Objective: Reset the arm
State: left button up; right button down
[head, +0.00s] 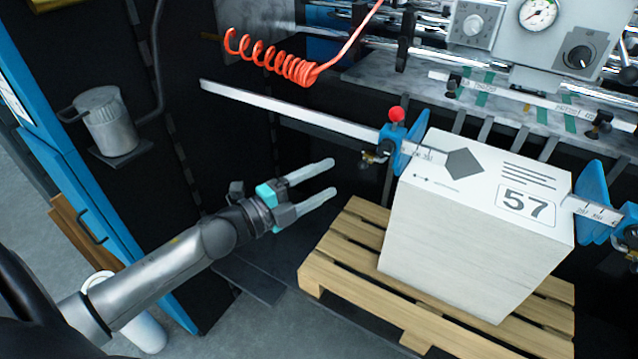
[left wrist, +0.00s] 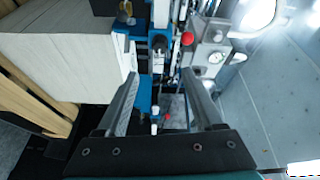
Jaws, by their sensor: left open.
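My left gripper (head: 328,180) is open and empty in the head view. It is held in the air left of the paper stack (head: 480,240) and clear of it. Its two fingers (left wrist: 160,85) also show apart in the left wrist view, with nothing between them. The left arm reaches in from the lower left. My right gripper is in neither view.
The white stack, marked 57, stands on a wooden pallet (head: 345,235). Blue guides (head: 405,150) flank it on a scale bar (head: 290,115).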

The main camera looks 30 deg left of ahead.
pick_arm(q)
jog(key=shift+s+a, duration=0.1)
jog(key=shift+s, duration=0.15)
dwell(0.4)
jog(key=s+a+f+n+g+y+b, duration=0.1)
jog(key=a+f+n+y+b, duration=0.2)
jog(key=f, duration=0.8)
jog(key=s+a+f+n+g+y+b, duration=0.1)
jog(key=s+a+f+n+y, duration=0.3)
jog(key=f, duration=0.7)
jog(key=s+f+n+g+b, duration=0.2)
jog(key=s+f+n, duration=0.1)
jog(key=f, duration=0.6)
jog(key=s+f+n+g+b, duration=0.1)
jog(key=s+f+n+g, duration=0.15)
jog(key=f, duration=0.55)
jog(key=s+d+f+n+g+b, duration=0.2)
jog(key=s+d+f+g, duration=0.1)
jog(key=s+f, duration=0.4)
jog(key=s+d+f+n+g+b, duration=0.2)
jog(key=s+d+f, duration=0.3)
jog(key=s+f, duration=0.3)
jog(key=s+d+f+n+g+b, duration=0.2)
jog(key=s+f, duration=0.6)
jog(key=s, duration=0.6)
jog(key=shift+s+d+g, duration=0.3)
jog(key=shift+d+g, duration=0.55)
jog(key=shift+d, duration=0.15)
jog(key=shift+s+d+f, duration=0.1)
jog(key=shift+s, duration=0.15)
